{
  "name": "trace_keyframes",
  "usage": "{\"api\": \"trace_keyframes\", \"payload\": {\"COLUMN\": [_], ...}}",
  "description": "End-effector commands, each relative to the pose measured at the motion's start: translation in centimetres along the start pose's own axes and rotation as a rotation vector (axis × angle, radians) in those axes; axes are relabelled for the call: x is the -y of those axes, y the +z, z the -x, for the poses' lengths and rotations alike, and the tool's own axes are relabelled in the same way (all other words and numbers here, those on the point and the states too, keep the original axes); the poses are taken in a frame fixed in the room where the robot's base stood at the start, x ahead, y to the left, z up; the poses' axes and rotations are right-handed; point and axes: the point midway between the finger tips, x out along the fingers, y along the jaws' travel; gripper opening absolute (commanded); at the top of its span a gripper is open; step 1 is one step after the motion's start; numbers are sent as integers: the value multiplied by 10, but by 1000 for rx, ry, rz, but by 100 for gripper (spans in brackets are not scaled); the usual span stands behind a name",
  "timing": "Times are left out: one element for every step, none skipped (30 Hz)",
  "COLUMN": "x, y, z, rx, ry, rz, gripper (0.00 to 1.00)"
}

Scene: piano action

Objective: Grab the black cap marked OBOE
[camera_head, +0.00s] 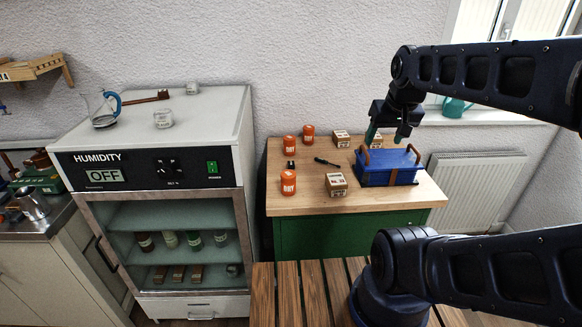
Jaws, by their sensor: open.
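A small black object (291,165) stands on the wooden tabletop among the orange jars. It may be the cap, but it is too small for me to read OBOE or any other mark on it. My gripper (386,137) is open and empty, pointing down just above the back of the blue box. It is to the right of the small black object and well apart from it.
The blue box (388,175) with brown handles stands on the right of the wooden tabletop (312,204). Orange jars (288,182), small cardboard boxes (336,184) and a dark stick-like tool (327,161) are around the black object. The humidity cabinet (160,185) stands left.

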Motion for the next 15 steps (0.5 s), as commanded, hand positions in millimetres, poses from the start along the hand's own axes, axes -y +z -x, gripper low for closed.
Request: {"api": "trace_keyframes", "payload": {"x": [0, 0, 0, 1, 1, 2, 3, 4, 6, 8, 9, 12, 14, 16, 19], "y": [0, 0, -1, -3, -5, -9, -13, -18, -25, -31, -38, -46, -53, -60, -68], "z": [0, 0, 0, 0, -1, -2, -3, -4, -6, -7, -9, -12, -14, -17, -21], "rx": [0, 0, 1, 3, 6, 10, 15, 20, 28, 34, 41, 50, 56, 63, 72], "ry": [0, 0, 0, -1, -1, -2, -2, -3, -5, -6, -7, -10, -12, -14, -17], "rz": [0, 1, 5, 11, 19, 34, 50, 68, 97, 120, 146, 181, 208, 236, 272], "gripper": [60, 60, 60, 60, 60, 60, 60, 60, 60, 60, 60, 60, 60, 60, 60]}}
